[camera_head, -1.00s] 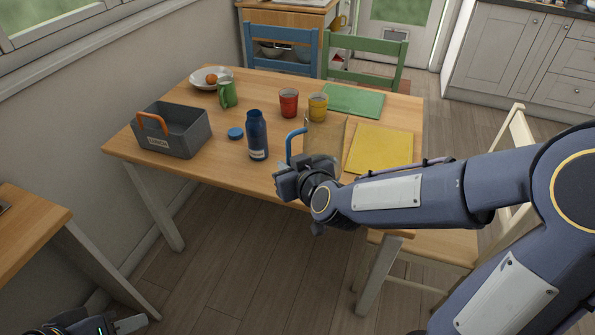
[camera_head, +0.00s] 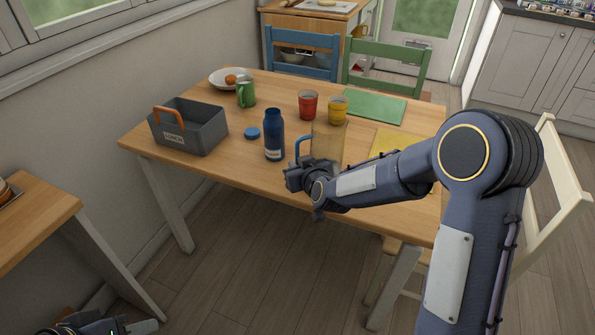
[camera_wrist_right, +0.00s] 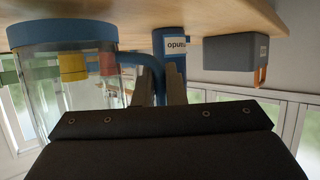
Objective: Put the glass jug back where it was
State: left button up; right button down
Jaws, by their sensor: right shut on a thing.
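The glass jug (camera_head: 328,142) is clear with a blue handle. It appears at the near side of the wooden table, between the blue bottle and the yellow mat. My right gripper (camera_head: 301,168) is shut on its handle at the table's front edge. The upside-down right wrist view shows the jug (camera_wrist_right: 75,88) with a blue band, its handle (camera_wrist_right: 151,66) between my fingers. I cannot tell whether the jug touches the tabletop. My left gripper (camera_head: 140,326) barely shows at the bottom left corner; its jaws are unclear.
On the table (camera_head: 225,164) stand a blue bottle (camera_head: 274,138), a blue lid (camera_head: 252,134), a grey caddy (camera_head: 190,128), a green mug (camera_head: 246,94), a red cup (camera_head: 308,106) and a yellow cup (camera_head: 338,111). A green mat (camera_head: 375,106) and yellow mat (camera_head: 395,143) lie right.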

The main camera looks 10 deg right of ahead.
jog(key=shift+f, duration=0.5)
jog(key=shift+f, duration=0.1)
jog(key=c, duration=1.5)
grip_release()
jog(key=shift+f, duration=0.1)
